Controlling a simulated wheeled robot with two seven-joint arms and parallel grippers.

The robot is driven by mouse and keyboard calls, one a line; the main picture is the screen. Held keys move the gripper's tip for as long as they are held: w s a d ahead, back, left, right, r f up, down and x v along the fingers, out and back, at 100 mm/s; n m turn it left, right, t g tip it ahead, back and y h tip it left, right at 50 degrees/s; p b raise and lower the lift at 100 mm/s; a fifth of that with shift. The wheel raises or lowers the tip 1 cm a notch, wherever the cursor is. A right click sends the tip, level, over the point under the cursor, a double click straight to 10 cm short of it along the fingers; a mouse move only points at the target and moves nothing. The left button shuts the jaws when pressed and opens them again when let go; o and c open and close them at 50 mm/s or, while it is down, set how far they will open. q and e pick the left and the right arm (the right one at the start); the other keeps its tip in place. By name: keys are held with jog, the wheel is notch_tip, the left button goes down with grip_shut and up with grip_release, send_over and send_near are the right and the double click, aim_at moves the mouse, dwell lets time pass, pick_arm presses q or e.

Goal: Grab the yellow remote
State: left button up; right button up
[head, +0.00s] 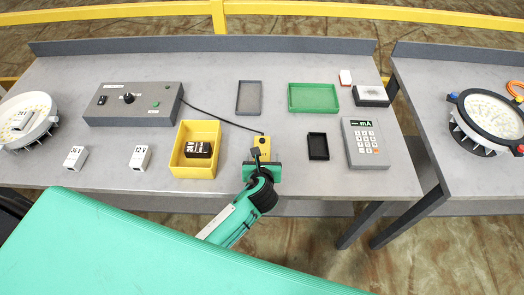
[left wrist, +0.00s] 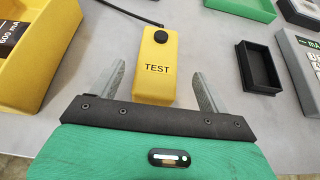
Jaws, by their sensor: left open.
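The yellow remote (left wrist: 157,75) is a slim box marked TEST with a round black button. It lies flat on the grey table, and a black cable runs from its far end. In the head view the remote (head: 263,143) is partly hidden behind my left gripper. My left gripper (left wrist: 157,88) is open. Its two grey fingers stand on either side of the remote's near end, with a visible gap on each side. In the head view my left gripper (head: 261,160) is at the near end of the remote. My right gripper is in neither view.
A yellow bin (head: 180,163) holding a dark block (head: 198,149) is left of the remote. A small black tray (head: 318,146) and a grey mA keypad meter (head: 364,143) are to the right. The cable leads to a grey control box (head: 127,107). Green (head: 313,97) and grey (head: 249,97) trays lie behind.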

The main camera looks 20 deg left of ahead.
aim_at(262, 149)
pick_arm(q)
jog(key=shift+x, duration=0.75)
jog(key=p+x, duration=0.1)
jog(key=x, duration=0.2)
jog(key=shift+w+a+r, duration=0.15)
jog(key=shift+w+a, duration=0.05)
jog(key=shift+w+a+f+p, duration=0.15)
jog(key=shift+w+f+p, duration=0.2)
jog(key=shift+w, duration=0.15)
jog(key=c, duration=1)
jog(key=shift+c, duration=1)
jog(key=shift+r, duration=0.15)
